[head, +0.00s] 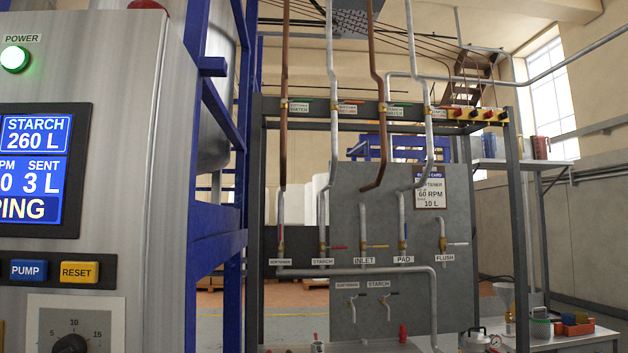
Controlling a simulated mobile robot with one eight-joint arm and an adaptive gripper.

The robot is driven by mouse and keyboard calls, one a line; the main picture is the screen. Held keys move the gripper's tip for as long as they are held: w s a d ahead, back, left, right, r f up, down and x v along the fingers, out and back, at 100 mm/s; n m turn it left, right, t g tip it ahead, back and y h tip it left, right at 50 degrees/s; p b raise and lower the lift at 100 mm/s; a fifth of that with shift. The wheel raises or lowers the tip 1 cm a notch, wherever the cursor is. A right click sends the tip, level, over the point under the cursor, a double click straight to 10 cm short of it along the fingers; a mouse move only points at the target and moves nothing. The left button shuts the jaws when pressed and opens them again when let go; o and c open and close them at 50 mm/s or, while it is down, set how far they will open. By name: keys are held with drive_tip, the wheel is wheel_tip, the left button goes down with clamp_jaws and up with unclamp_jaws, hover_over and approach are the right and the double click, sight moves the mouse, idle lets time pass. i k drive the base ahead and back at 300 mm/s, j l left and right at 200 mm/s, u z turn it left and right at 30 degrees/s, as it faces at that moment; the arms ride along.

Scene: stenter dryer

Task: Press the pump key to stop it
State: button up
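The blue pump key (29,270), lettered PUMP, sits on a dark strip on the steel control cabinet (125,180) at the left. The yellow reset key (79,272) is just right of it. Above them a blue display (36,167) reads STARCH 260 L, SENT 3 L, and a cut-off word ending in PING. The green power lamp (14,59) is lit at the top left. My gripper is not in view.
A dial (70,344) is below the keys. Blue frame posts (215,240) stand right of the cabinet. A grey panel (400,250) behind carries pipes and labelled valves. A card (430,188) there reads 60 RPM, 10 L. Shelves with containers are at the far right.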

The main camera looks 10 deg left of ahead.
sight(21, 270)
drive_tip(key=u, duration=0.5)
drive_tip(key=j+u, duration=0.15)
drive_tip(key=u, duration=0.8)
drive_tip(key=j+u, duration=0.15)
drive_tip(key=u, duration=0.35)
